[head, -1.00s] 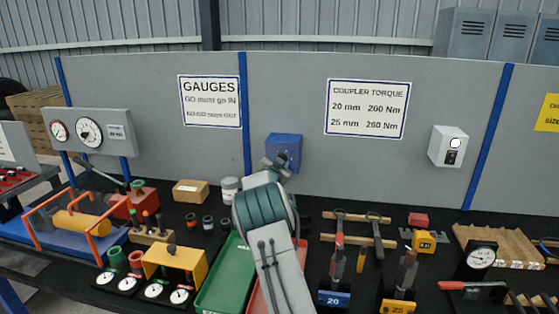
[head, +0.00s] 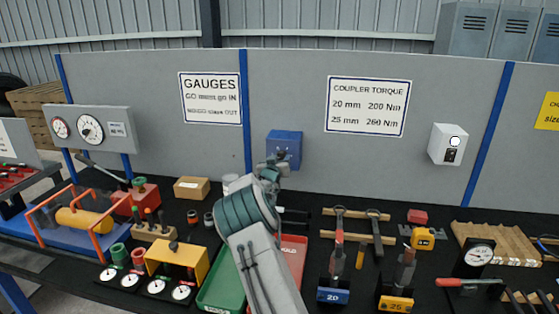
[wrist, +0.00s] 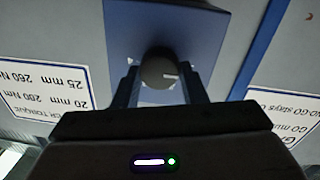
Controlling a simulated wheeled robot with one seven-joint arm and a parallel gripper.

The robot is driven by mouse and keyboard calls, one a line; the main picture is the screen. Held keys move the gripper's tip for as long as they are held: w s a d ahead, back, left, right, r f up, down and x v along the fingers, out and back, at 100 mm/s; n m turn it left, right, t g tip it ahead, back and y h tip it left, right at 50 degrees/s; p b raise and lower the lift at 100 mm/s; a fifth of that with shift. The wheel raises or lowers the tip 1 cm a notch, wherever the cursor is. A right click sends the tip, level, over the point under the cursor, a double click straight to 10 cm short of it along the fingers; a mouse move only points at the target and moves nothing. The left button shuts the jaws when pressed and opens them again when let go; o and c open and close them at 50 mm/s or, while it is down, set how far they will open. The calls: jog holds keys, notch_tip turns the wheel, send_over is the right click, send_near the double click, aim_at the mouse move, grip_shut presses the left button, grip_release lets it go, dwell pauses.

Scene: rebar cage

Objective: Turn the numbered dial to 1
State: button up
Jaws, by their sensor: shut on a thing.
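The numbered dial is a dark round knob (wrist: 159,69) with a white pointer line, on the front of a blue box (wrist: 205,25) on the grey panel. In the wrist view, which is upside down, the pointer line points to the picture's right. Small white marks around the knob are too blurred or hidden to read. My gripper (wrist: 160,82) has one finger on each side of the knob and is shut on it. In the head view my gripper (head: 279,160) is at the lower front of the blue box (head: 287,143) and hides most of the knob.
Below my arm lie a green tray (head: 222,288) and a red tray (head: 293,258) on the black bench. A cardboard box (head: 191,189) stands to the left, hammers (head: 339,225) lie to the right. A white wall box (head: 447,145) hangs farther right on the panel.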

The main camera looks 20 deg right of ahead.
dwell(0.5)
jog(key=o, duration=1)
jog(key=b+v, duration=0.4)
jog(key=v, duration=0.9)
jog(key=shift+s+a, duration=0.25)
jog(key=shift+s, duration=0.05)
